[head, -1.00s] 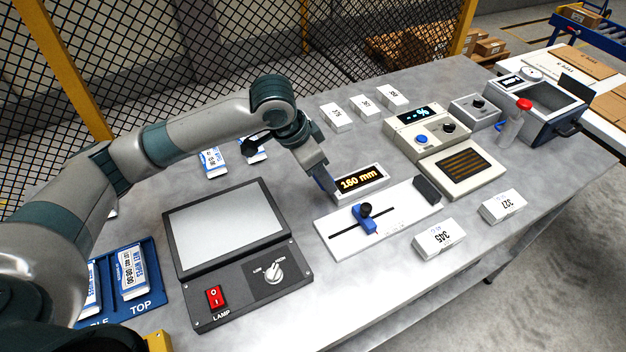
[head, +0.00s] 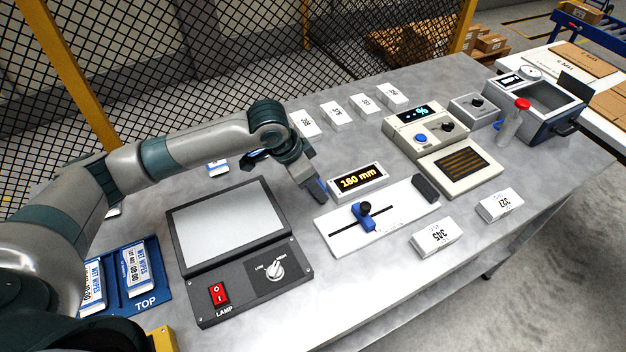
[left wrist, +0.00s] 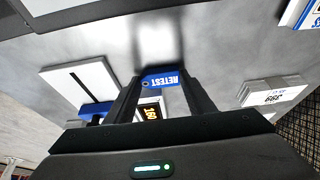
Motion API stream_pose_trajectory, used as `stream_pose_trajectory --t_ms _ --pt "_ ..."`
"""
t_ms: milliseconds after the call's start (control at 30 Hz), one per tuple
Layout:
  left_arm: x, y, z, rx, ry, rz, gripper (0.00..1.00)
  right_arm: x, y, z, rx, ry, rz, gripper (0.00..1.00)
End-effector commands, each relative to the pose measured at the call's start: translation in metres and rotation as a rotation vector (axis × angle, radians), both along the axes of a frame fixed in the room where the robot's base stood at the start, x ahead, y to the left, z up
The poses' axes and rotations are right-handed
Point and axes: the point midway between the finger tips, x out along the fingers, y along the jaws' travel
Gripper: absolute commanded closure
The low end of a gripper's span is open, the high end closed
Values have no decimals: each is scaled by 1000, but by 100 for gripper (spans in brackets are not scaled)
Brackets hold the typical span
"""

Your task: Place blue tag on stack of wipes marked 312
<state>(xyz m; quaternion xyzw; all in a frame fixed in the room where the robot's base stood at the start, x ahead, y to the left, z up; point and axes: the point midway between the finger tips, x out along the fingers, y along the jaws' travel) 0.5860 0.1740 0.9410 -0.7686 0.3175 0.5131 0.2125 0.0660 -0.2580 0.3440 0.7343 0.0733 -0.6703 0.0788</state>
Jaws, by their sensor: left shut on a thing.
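My left gripper (head: 318,192) is shut on the blue tag (left wrist: 161,79), which reads RETEST between the fingers in the left wrist view. In the head view the gripper is above the table, left of the 160 mm display; the tag shows there only as a small blue patch. White stacks of wipes stand on the table: one marked 345 (head: 437,238), one marked 327 (head: 500,204), and a back row including a stack (head: 305,123) just right of my arm. My right gripper is out of view.
A grey panel with a lamp switch (head: 222,302) lies at front left. The blue tray (head: 150,304) beside it holds wipes packs. A slide gauge (head: 400,218), the 160 mm display (head: 358,180) and a percent meter (head: 400,121) stand at centre and right. Mesh fencing runs behind.

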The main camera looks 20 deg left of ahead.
Motion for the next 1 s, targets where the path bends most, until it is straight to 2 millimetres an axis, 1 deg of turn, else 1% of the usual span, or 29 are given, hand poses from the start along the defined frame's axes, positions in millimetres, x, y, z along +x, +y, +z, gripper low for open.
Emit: stream_pose_trajectory --t_ms 367,400,467,833,1000 --pt "0 0 -3 -1 1 1 72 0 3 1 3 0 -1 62" --pt "0 0 -4 -1 1 1 46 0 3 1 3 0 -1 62" --pt "0 0 -3 -1 1 0 32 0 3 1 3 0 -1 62" --pt "0 0 -2 -1 -1 0 32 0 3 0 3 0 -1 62" --pt "-2 3 7 -1 -1 2 32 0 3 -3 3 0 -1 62"
